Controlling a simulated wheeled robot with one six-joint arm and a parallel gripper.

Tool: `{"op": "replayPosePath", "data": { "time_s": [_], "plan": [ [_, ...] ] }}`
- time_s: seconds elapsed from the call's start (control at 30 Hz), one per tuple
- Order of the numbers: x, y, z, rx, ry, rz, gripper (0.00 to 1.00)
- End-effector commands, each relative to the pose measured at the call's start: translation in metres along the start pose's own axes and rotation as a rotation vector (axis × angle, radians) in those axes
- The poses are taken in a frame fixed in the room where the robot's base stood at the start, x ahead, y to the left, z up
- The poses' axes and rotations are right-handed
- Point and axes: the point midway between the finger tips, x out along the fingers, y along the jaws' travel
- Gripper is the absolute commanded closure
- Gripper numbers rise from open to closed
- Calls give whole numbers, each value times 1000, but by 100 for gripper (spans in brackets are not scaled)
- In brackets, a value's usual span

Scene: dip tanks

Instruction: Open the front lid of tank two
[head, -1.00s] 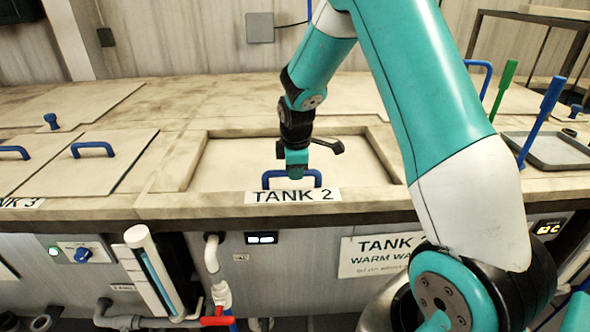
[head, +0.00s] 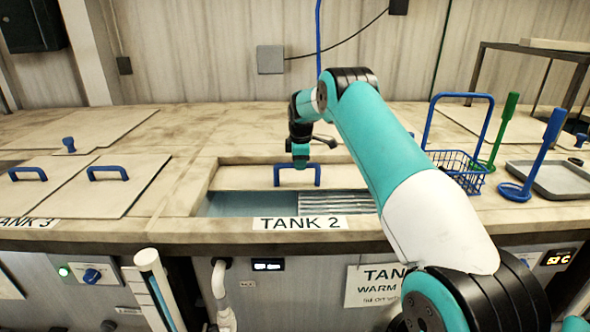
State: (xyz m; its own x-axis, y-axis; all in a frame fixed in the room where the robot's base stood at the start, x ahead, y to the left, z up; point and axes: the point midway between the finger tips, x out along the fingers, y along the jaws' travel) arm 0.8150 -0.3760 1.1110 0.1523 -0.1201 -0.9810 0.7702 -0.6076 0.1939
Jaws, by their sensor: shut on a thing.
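The front lid (head: 240,178) of tank two is a pale panel with a blue handle (head: 316,173). It sits toward the back of its recess, behind the TANK 2 label (head: 300,222). An opening shows in front of it, with blue-grey liquid (head: 235,203) at the left and a ribbed grey surface (head: 335,208) at the right. My gripper (head: 300,164) is shut on the blue handle from above. Its fingertips are small in this view, and the exact grip is hard to see.
Closed lids with blue handles (head: 108,172) lie to the left by the TANK 3 label. A blue wire basket (head: 462,165), a green upright tool (head: 498,135), a blue ring-ended tool (head: 535,155) and a grey tray (head: 553,180) stand at the right. The counter behind the lid is flat and clear.

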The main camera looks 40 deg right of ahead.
Motion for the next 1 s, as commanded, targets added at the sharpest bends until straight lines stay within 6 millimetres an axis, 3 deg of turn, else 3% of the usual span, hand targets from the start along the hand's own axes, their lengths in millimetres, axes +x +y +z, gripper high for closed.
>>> {"op": "replayPosePath", "data": {
  "time_s": [0.27, 0.73, 0.77, 0.87, 1.0],
  "plan": [
    [4, 21, 5, 6, 0, 3, 100],
    [4, 24, 6, 7, 0, 3, 100],
    [4, 24, 6, 6, 0, 3, 76],
    [4, 24, 6, 6, 0, 2, 53],
    [4, 24, 6, 7, -1, 2, 53]
  ]
}}
